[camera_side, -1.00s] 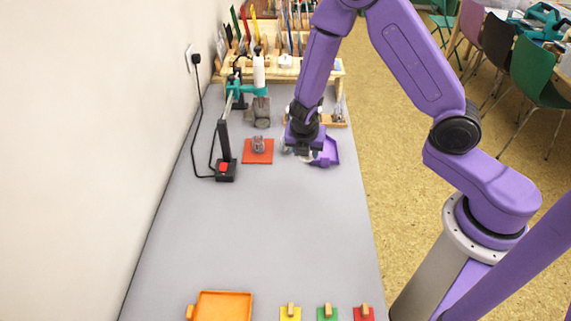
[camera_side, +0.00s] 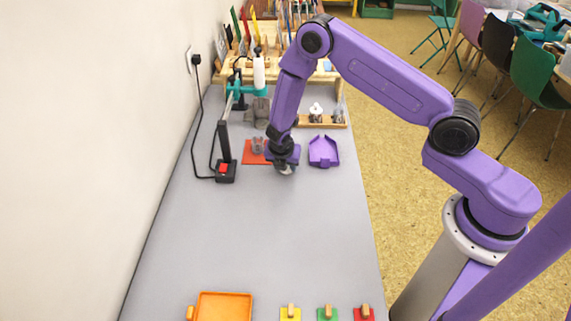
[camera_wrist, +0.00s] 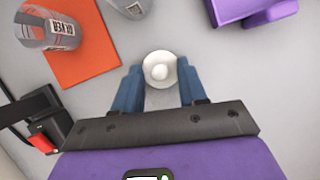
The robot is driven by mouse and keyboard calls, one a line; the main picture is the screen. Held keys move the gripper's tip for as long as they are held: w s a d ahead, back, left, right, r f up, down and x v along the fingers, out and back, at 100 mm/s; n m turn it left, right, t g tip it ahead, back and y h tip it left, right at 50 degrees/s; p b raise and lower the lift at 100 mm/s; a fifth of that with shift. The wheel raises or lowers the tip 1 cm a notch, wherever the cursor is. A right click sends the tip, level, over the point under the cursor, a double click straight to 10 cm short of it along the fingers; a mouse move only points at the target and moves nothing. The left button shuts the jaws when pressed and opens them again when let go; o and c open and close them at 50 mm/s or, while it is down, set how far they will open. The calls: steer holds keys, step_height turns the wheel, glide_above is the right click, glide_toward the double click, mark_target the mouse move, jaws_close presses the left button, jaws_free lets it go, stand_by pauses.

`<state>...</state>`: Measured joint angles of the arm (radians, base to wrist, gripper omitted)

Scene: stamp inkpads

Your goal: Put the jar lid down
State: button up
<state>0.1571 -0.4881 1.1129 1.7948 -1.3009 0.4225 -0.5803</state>
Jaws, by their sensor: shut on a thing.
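The jar lid (camera_wrist: 160,71) is a small, round, pale disc with a white knob in the wrist view. My gripper (camera_wrist: 158,88) is shut on it, one blue finger on each side. In the side view my gripper (camera_side: 285,170) is low over the grey table, just right of and in front of the red square mat. The lid is mostly hidden there by the gripper, and I cannot tell whether it touches the table. A clear jar with lettering (camera_wrist: 48,28) stands on the red mat (camera_wrist: 88,62); the jar (camera_side: 257,146) also shows in the side view.
A purple tray (camera_side: 323,152) lies to the right of my gripper. A black stand with a red button (camera_side: 225,171) is to the left. A wooden rack (camera_side: 334,124) is behind. The table's middle is clear; an orange tray (camera_side: 223,293) is at the front.

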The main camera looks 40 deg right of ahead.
steer(key=shift+f, duration=0.15)
steer(key=o, duration=1)
steer(key=s+a+r+m, duration=0.2)
steer(key=s+a+r, duration=0.15)
steer(key=r, duration=0.55)
steer(key=s+a+r+m, duration=0.15)
steer(key=s+r, duration=0.25)
steer(key=r, duration=0.5)
steer(key=s+d+r+m+y, duration=0.1)
steer(key=s+r+m, duration=0.2)
steer(key=s, duration=0.6)
steer(key=s+r+m+g+y, duration=0.1)
steer(key=s+r, duration=0.3)
steer(key=s, duration=0.5)
steer(key=s+d+r+m+g+y, duration=0.1)
steer(key=s+r+m+y, duration=0.1)
steer(key=s, duration=0.8)
steer(key=r+m, duration=0.1)
steer(key=m, duration=0.1)
steer(key=shift+d+r+m, duration=0.3)
steer(key=shift+m, duration=0.05)
